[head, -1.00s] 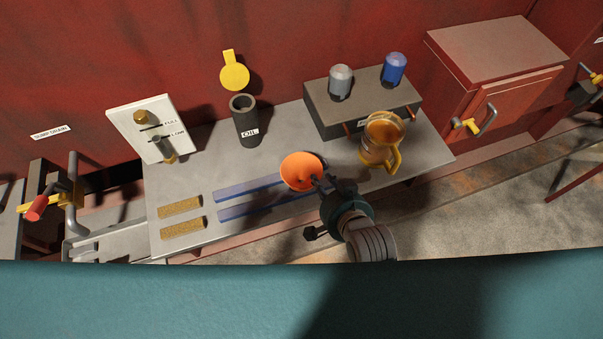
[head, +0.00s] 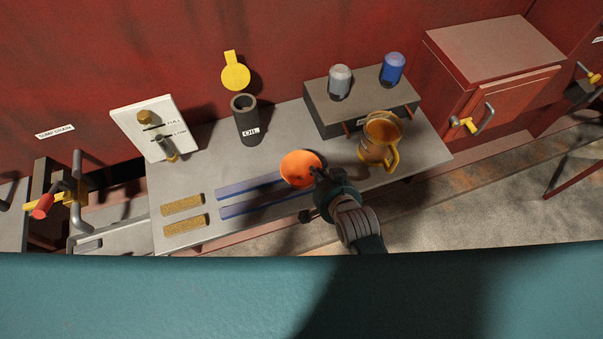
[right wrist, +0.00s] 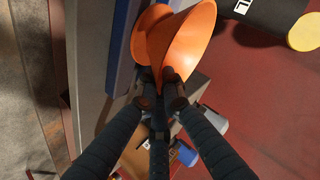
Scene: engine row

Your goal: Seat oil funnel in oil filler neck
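The orange oil funnel (head: 297,166) is in the head view near the middle of the grey bench, its wide mouth facing up. My right gripper (head: 318,178) is at its right edge; in the right wrist view the fingers (right wrist: 162,98) are closed on the orange funnel (right wrist: 180,45). The bench below hides its underside, and I cannot tell its height above the bench. The oil filler neck (head: 246,122), a dark upright open tube with a label, stands behind and left of the funnel, apart from it. It also shows at the top in the right wrist view (right wrist: 270,15). My left gripper is not in view.
A yellow cap (head: 235,76) is at the wall behind the neck. An amber jug (head: 378,140) stands close right of the funnel. A raised block (head: 355,105) carries a grey and a blue bottle. A white level gauge board (head: 140,118) stands left. Blue strips (head: 255,205) lie on the bench.

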